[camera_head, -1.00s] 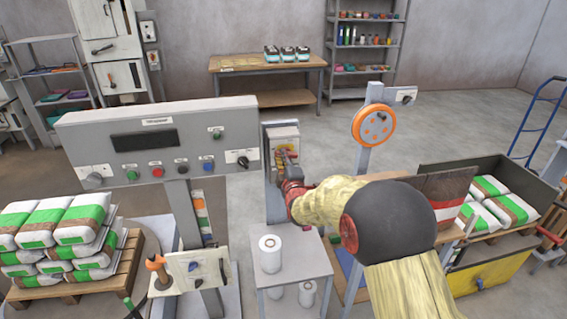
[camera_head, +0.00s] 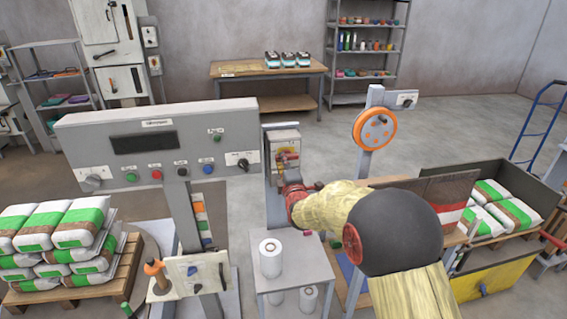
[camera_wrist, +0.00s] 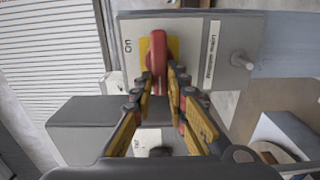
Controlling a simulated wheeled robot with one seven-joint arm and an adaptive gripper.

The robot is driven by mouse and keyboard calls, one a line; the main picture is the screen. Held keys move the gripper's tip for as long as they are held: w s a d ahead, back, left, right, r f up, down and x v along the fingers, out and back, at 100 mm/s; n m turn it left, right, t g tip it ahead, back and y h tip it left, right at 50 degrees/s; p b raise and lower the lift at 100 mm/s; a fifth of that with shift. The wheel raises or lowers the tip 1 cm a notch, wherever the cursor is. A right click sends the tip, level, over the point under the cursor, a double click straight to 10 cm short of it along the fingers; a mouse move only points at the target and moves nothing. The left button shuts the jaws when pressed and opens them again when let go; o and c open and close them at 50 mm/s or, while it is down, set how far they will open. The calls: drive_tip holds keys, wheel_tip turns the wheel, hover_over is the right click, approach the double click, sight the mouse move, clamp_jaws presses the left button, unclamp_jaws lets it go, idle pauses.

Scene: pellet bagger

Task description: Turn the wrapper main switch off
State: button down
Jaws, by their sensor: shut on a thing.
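The wrapper main switch is a red rotary handle (camera_wrist: 158,52) on a yellow plate (camera_wrist: 173,46), on the front of a grey box (camera_wrist: 222,28). An "On" label is left of the plate in the wrist view and a "Wrapper main" label is right of it. The handle lies upright in that view, and it looks roughly level in the head view (camera_head: 288,156). My gripper (camera_wrist: 163,76) is shut on the handle's near end, with a yellow-padded finger on either side. In the head view my gripper (camera_head: 289,180) is just below the handle, its fingers hard to make out.
A grey control panel (camera_head: 75,133) with buttons and knobs stands left of the switch box. A small table (camera_head: 305,262) with white film rolls is below my arm. A post with an orange wheel (camera_head: 375,129) stands to the right.

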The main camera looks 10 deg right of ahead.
drive_tip(key=c, duration=1.8)
unclamp_jaws()
drive_tip(key=shift+o, duration=0.2)
drive_tip(key=s, duration=1.2)
drive_tip(key=shift+f, duration=0.1)
